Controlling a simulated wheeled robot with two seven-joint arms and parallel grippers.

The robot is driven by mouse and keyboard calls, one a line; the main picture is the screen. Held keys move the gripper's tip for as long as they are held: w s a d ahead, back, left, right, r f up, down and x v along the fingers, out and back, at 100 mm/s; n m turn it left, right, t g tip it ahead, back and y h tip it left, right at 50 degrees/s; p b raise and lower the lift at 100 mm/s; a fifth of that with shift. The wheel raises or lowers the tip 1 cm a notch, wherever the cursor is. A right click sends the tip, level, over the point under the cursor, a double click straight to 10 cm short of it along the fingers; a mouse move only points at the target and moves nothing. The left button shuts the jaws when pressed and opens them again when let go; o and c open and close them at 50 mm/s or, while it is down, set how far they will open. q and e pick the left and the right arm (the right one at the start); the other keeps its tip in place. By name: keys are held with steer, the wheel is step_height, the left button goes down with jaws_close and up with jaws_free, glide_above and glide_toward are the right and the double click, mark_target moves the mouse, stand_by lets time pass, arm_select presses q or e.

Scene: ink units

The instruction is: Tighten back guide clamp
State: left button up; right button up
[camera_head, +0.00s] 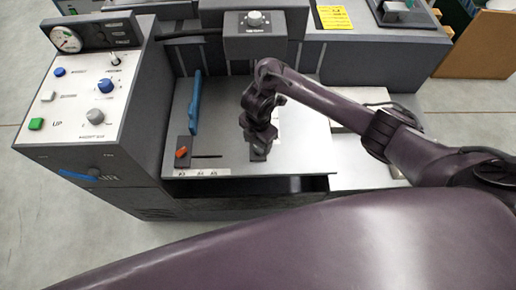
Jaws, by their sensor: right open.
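The machine's grey tray (225,112) carries a blue upright guide (195,103) at its left side. An orange lever (181,152) sits on a dark block at the tray's front left, beside a slot and the A3, A4, A5 labels. I cannot tell for sure which part is the back guide clamp. My right gripper (258,152) points down over the front middle of the tray, right of the orange lever. It is open; its fingers are small and dark, and what lies directly under them is hidden. My left gripper is out of view.
A control panel (84,88) with a gauge, knobs and buttons stands at the left. A dark box with a grey knob (254,19) stands behind the tray. A cardboard box (481,45) is at the far right. My purple arm parts cover the lower right.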

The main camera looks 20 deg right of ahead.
mark_target(258, 148)
steer(key=shift+f+b, duration=0.55)
steer(key=shift+f, duration=1.15)
steer(key=c, duration=1)
